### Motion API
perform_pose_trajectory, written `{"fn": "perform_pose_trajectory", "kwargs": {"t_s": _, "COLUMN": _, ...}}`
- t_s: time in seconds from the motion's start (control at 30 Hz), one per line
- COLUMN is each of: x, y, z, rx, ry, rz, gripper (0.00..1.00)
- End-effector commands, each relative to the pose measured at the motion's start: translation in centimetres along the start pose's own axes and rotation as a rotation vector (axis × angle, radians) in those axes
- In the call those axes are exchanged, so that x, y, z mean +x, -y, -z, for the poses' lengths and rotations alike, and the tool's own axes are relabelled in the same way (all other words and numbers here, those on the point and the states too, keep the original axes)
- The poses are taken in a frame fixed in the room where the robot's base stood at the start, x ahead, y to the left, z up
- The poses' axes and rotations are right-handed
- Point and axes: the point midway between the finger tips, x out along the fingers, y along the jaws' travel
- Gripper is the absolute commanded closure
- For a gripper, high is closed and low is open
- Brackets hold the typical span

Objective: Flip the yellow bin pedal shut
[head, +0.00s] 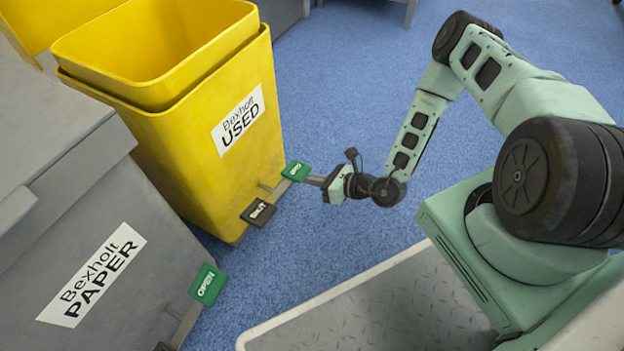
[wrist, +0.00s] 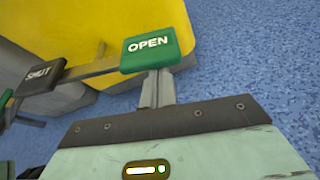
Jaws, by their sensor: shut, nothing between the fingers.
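The yellow bin (head: 215,130), labelled "Bexholt USED", stands open at the upper left of the head view; its lid is swung up behind it. At its foot is a rocker pedal with a green OPEN end (head: 296,171) and a dark SHUT end (head: 258,212). My gripper (head: 314,180) is shut and empty, with its fingertips at the green OPEN end. In the wrist view the fingers (wrist: 157,90) reach the lower edge of the green OPEN plate (wrist: 150,49); I cannot tell if they touch. The SHUT plate (wrist: 40,78) lies to the left there.
A grey bin (head: 70,200), labelled "Bexholt PAPER", stands left of the yellow bin with its own green OPEN pedal (head: 208,285). The blue floor (head: 340,90) is clear right of the yellow bin.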

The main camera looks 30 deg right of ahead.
Motion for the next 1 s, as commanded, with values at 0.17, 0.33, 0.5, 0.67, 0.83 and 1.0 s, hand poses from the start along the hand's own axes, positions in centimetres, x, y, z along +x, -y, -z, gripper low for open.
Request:
{"fn": "perform_pose_trajectory", "kwargs": {"t_s": 0.17, "x": -0.2, "y": -0.1, "z": -0.5, "rx": -0.021, "ry": 0.0, "rz": 0.007, "gripper": 1.0}}
{"fn": "perform_pose_trajectory", "kwargs": {"t_s": 0.33, "x": -0.2, "y": -0.2, "z": -0.8, "rx": -0.053, "ry": 0.001, "rz": 0.017, "gripper": 1.0}}
{"fn": "perform_pose_trajectory", "kwargs": {"t_s": 0.5, "x": -0.5, "y": -0.3, "z": -1.4, "rx": -0.097, "ry": 0.001, "rz": 0.032, "gripper": 1.0}}
{"fn": "perform_pose_trajectory", "kwargs": {"t_s": 0.67, "x": -0.8, "y": -0.5, "z": -2.4, "rx": -0.169, "ry": 0.001, "rz": 0.058, "gripper": 1.0}}
{"fn": "perform_pose_trajectory", "kwargs": {"t_s": 0.83, "x": -1.1, "y": -0.7, "z": -3.3, "rx": -0.26, "ry": 0.002, "rz": 0.09, "gripper": 1.0}}
{"fn": "perform_pose_trajectory", "kwargs": {"t_s": 1.0, "x": -1.4, "y": -0.9, "z": -3.8, "rx": -0.254, "ry": 0.002, "rz": 0.089, "gripper": 1.0}}
